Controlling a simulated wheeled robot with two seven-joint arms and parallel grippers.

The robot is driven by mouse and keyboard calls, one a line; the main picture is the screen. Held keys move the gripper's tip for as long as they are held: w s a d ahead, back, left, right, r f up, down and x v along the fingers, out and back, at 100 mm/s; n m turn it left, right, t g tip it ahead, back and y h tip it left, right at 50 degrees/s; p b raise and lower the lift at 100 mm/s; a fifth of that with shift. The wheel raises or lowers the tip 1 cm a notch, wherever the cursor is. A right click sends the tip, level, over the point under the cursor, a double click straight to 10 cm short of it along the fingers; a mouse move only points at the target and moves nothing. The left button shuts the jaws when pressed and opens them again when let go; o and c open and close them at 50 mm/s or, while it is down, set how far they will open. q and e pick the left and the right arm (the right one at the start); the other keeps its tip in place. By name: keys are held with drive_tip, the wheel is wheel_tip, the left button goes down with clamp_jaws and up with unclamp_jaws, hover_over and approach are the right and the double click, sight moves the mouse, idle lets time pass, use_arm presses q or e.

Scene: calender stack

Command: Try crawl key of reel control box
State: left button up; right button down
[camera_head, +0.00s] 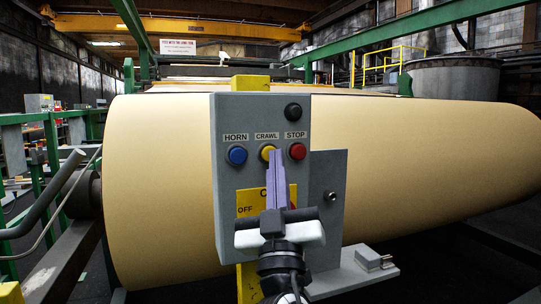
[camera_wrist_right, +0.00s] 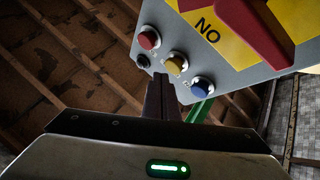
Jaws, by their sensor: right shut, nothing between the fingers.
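The grey reel control box (camera_head: 261,112) stands upright in front of the big tan roll in the head view. Its yellow CRAWL key (camera_head: 266,152) sits between the blue HORN key (camera_head: 236,155) and the red STOP key (camera_head: 297,151). My right gripper (camera_head: 274,154) is shut and empty, its fingertips overlapping the right edge of the CRAWL key. In the right wrist view, the fingertips (camera_wrist_right: 159,78) end just below the yellow key (camera_wrist_right: 178,58). I cannot tell whether they touch it. My left gripper is out of view.
A black knob (camera_head: 293,112) sits above STOP. A yellow plate (camera_head: 250,200) with a red switch handle (camera_wrist_right: 255,30) lies lower on the box, partly hidden by my right gripper. The tan roll (camera_head: 420,150) is close behind. A grey bracket (camera_head: 328,190) stands at the box's right.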

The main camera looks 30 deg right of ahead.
drive_tip(key=shift+s+a, duration=0.2)
drive_tip(key=shift+s, duration=0.6)
drive_tip(key=shift+s+a, duration=0.2)
drive_tip(key=shift+s, duration=0.65)
drive_tip(key=shift+s+a, duration=0.2)
drive_tip(key=shift+s, duration=0.6)
